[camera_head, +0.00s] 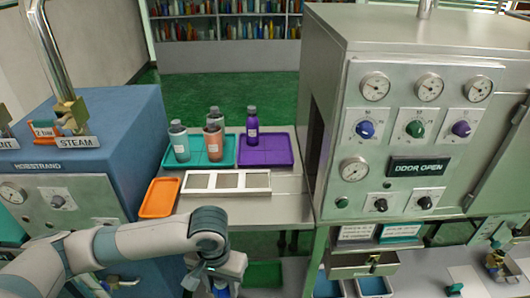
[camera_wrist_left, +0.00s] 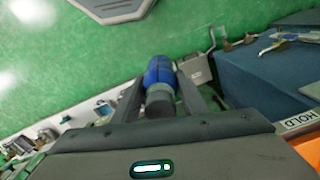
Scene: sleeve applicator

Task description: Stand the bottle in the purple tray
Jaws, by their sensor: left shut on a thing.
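The purple tray (camera_head: 280,158) lies on the metal bench, right of the teal tray. A purple bottle (camera_head: 252,126) stands upright in it towards the back left, and the rest of it is bare. My left gripper (camera_head: 218,283) is low in front of the bench, pointing down, well short of the tray. In the left wrist view it (camera_wrist_left: 165,92) is shut on a bottle with a blue body (camera_wrist_left: 159,72) and a dark cap. Only a little of this blue bottle (camera_head: 221,292) shows at the head view's bottom edge. My right gripper is not in view.
The teal tray (camera_head: 196,162) holds three grey-capped bottles. A white frame with three grey panels (camera_head: 227,191) and an empty orange tray (camera_head: 159,198) lie nearer. The steel machine (camera_head: 430,150) stands to the right, the blue cabinet (camera_head: 90,140) to the left.

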